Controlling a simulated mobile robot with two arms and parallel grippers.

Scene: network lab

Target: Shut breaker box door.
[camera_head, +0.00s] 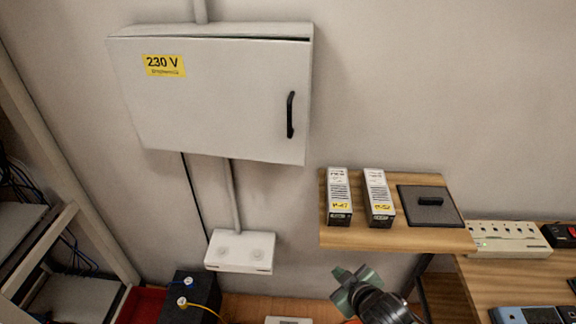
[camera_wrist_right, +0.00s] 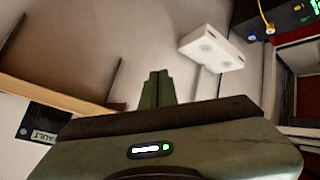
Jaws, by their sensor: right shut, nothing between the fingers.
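The breaker box (camera_head: 220,40) is a light grey cabinet on the wall at the upper left of the head view. Its door (camera_head: 215,100) carries a yellow 230 V label (camera_head: 163,65) and a black vertical handle (camera_head: 291,115) on the right side. The door looks closed or nearly so, with a thin dark gap along its top edge. My right gripper (camera_head: 350,285) is shut and empty, low in the head view, below and right of the box and apart from it. It also shows in the right wrist view (camera_wrist_right: 157,88). My left gripper is out of view.
A wooden shelf (camera_head: 400,240) right of the box holds two modules (camera_head: 339,196) and a dark plate with a handle (camera_head: 430,205). A white socket box (camera_head: 240,251) is on the wall below the breaker box. A rack stands at left. The wall before the door is clear.

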